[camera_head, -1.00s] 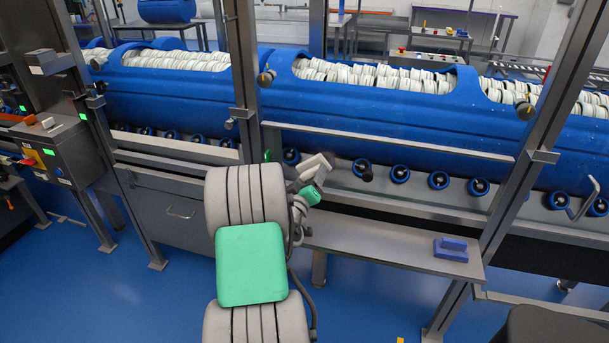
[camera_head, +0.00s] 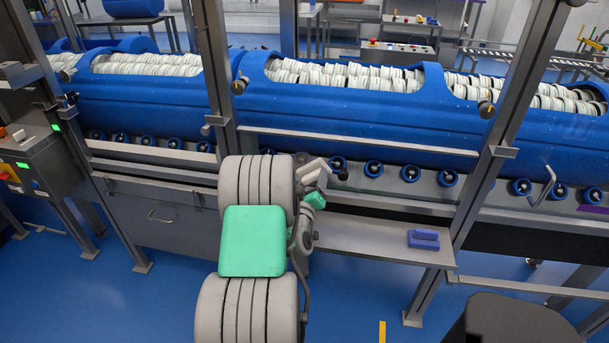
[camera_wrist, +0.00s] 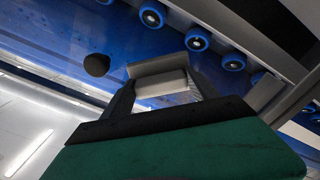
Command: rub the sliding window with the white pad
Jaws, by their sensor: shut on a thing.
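The sliding window appears to be the clear pane below a grey rail (camera_head: 370,142), between two steel posts; its exact edges are hard to see. A black round knob (camera_head: 343,175) is on it and also shows in the wrist view (camera_wrist: 96,65). My gripper (camera_head: 314,184) is shut on the white pad (camera_head: 314,165), just left of the knob. In the wrist view the pad (camera_wrist: 160,80) sits between the dark fingers, its far side towards the pane. I cannot tell whether it touches the pane. Part of my arm hides the window's lower left.
A grey shelf (camera_head: 365,238) juts out below the window, with a blue handled block (camera_head: 423,239) on it. Steel posts (camera_head: 500,130) stand on either side. Blue tubs (camera_head: 370,115) full of white discs lie behind on rollers. A control box (camera_head: 35,165) is at left.

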